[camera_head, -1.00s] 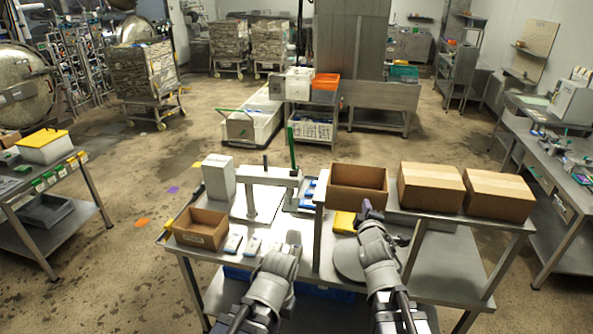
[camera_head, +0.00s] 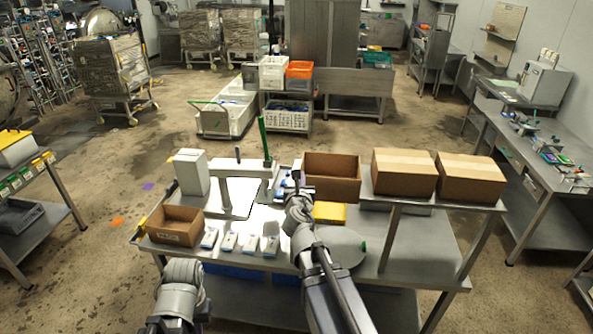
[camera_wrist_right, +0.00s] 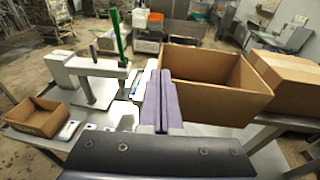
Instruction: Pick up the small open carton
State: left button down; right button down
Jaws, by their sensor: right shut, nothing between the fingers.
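The small open carton (camera_head: 175,226) is brown, with a pale label on its front. It stands upright at the left end of the steel table; its visible inside looks empty. It also shows at the left of the right wrist view (camera_wrist_right: 36,116). My right gripper (camera_head: 297,183) is shut and empty, well to the right of this carton, beside a larger open carton (camera_head: 332,182). Its purple fingers (camera_wrist_right: 160,72) lie together in the right wrist view. Part of my left arm shows low in the head view, in front of the table; its gripper fingers do not show.
Several blue-and-white packs (camera_head: 229,241) lie right of the small carton. Behind stand a white box (camera_head: 190,172) and a grey stand (camera_head: 240,170) with a green rod. Two closed cartons (camera_head: 404,173) sit on the raised shelf at right. A yellow item (camera_head: 329,212) lies below the shelf.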

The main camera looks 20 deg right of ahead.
aim_at(301, 166)
jog(key=x, duration=0.3)
jog(key=r+x, duration=0.1)
jog(key=x, duration=0.3)
jog(key=r+x, duration=0.1)
jog(key=x, duration=0.3)
jog(key=shift+w+d+f, duration=0.1)
jog(key=shift+w+d, duration=0.05)
jog(key=shift+w, duration=0.1)
jog(key=shift+s+f+b, duration=0.15)
jog(key=shift+f+b, duration=0.35)
jog(key=shift+f, duration=0.05)
jog(key=shift+s+f+b, duration=0.1)
jog(key=shift+f+b, duration=0.15)
jog(key=shift+b, duration=0.05)
jog(key=shift+s, duration=0.1)
jog(key=shift+s, duration=0.1)
jog(key=v, duration=0.2)
jog(key=shift+s+a+f, duration=0.15)
jog(key=shift+s+a, duration=0.05)
jog(key=shift+a, duration=0.05)
